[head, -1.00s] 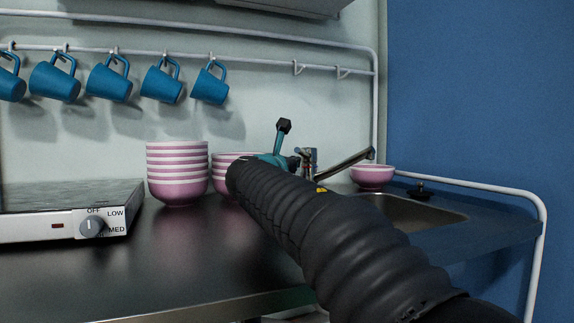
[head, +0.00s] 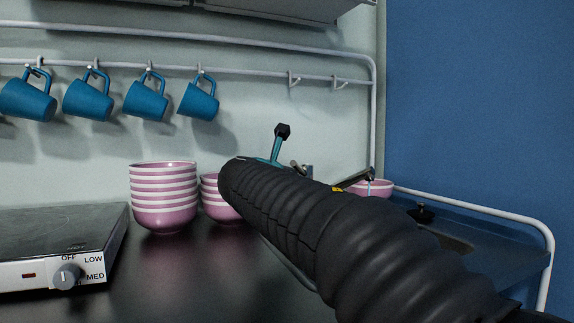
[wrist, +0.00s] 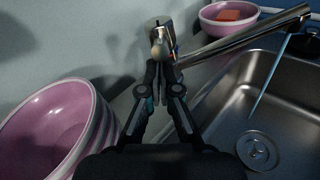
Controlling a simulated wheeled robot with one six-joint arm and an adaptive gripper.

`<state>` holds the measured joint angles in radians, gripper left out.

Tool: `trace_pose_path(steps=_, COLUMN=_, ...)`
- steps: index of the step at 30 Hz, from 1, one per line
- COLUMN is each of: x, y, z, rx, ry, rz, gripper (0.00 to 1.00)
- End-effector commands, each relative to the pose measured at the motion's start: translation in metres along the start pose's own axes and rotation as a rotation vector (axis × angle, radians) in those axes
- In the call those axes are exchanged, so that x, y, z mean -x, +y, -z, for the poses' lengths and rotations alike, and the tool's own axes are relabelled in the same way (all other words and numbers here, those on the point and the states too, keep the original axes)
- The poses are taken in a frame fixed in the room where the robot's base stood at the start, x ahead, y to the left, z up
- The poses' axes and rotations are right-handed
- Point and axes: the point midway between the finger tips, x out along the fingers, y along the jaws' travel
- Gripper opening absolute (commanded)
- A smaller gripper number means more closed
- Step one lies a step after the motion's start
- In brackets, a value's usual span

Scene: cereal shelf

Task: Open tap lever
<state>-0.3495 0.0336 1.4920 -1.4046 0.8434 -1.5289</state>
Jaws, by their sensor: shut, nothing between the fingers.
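The metal tap (wrist: 240,38) stands against the back wall, its long spout reaching right over the sink (wrist: 222,120) in the wrist view. A thin pale stream (wrist: 272,78) hangs from the spout end down toward the basin, like running water. The tap's lever (wrist: 158,43), with a pale rounded end, points toward the camera. My gripper (wrist: 161,66) is shut and empty, its fingertips just below the lever end; whether they touch it I cannot tell. In the head view my arm hides most of the tap; its spout end (head: 357,178) and the stream (head: 369,188) show past it.
Stacked pink bowls (head: 164,195) stand left of my arm; one looms close at left in the wrist view (wrist: 62,125). A bowl with a sponge (wrist: 229,15) sits behind the spout. Blue mugs (head: 145,100) hang above. A hotplate (head: 60,245) stands at left.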

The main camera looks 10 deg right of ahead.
Motion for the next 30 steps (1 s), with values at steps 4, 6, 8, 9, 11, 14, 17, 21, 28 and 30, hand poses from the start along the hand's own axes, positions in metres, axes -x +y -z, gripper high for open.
trace_pose_path(steps=4, x=0.0, y=0.003, z=-0.022, rx=0.002, ry=0.004, rz=0.002, gripper=0.0)
trace_pose_path(steps=6, x=0.0, y=0.004, z=-0.026, rx=0.002, ry=0.003, rz=0.002, gripper=0.0)
trace_pose_path(steps=8, x=-0.001, y=0.004, z=-0.027, rx=0.001, ry=0.003, rz=0.002, gripper=0.0)
trace_pose_path(steps=9, x=-0.001, y=0.004, z=-0.028, rx=0.001, ry=0.003, rz=0.002, gripper=0.0)
trace_pose_path(steps=11, x=-0.001, y=0.004, z=-0.028, rx=0.001, ry=0.003, rz=0.002, gripper=0.0)
trace_pose_path(steps=14, x=-0.001, y=0.004, z=-0.027, rx=0.001, ry=0.003, rz=0.001, gripper=0.0)
trace_pose_path(steps=17, x=-0.001, y=0.004, z=-0.027, rx=0.001, ry=0.003, rz=0.001, gripper=0.0)
trace_pose_path(steps=21, x=-0.001, y=0.004, z=-0.027, rx=0.001, ry=0.003, rz=0.001, gripper=0.0)
trace_pose_path(steps=28, x=0.012, y=0.006, z=-0.035, rx=-0.001, ry=0.001, rz=0.002, gripper=0.0)
trace_pose_path(steps=30, x=0.02, y=0.007, z=-0.04, rx=-0.001, ry=0.001, rz=0.004, gripper=0.0)
